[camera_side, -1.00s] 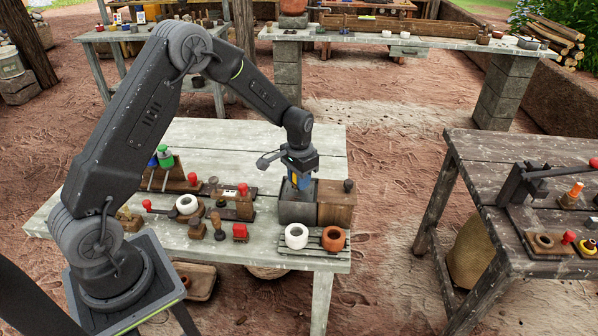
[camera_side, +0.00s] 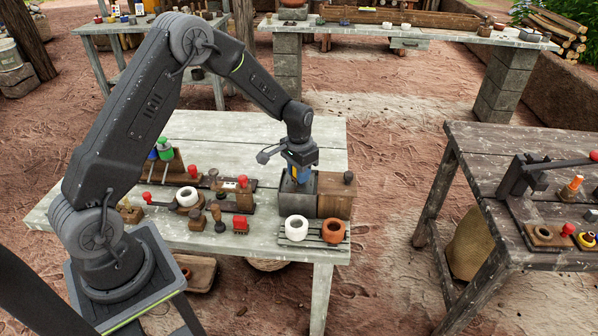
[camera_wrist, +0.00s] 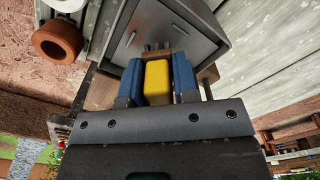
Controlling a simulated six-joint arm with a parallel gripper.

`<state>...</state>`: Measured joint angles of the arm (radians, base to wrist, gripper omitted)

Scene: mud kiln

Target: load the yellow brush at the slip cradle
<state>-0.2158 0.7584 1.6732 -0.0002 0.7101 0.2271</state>
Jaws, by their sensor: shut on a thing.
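The yellow brush (camera_wrist: 157,82) shows as a yellow block between the two blue fingers of my gripper (camera_wrist: 157,75) in the wrist view. My gripper is shut on it. In the side view my gripper (camera_side: 299,179) points down into a grey open box (camera_side: 296,207), which may be the slip cradle. The fingertips and the brush's lower end are hidden by its walls there. In the wrist view the grey box (camera_wrist: 205,40) lies beyond the fingers, and small brown wooden pieces show at the brush's far end. Whether the brush touches the box floor I cannot tell.
A wooden box with a dark knob (camera_side: 335,200) adjoins the grey box on the right. A white pot (camera_side: 296,228) and a terracotta pot (camera_side: 334,231) stand on a slatted rack in front. Stamps and red-knobbed tools (camera_side: 241,224) crowd the left. The table's back is clear.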

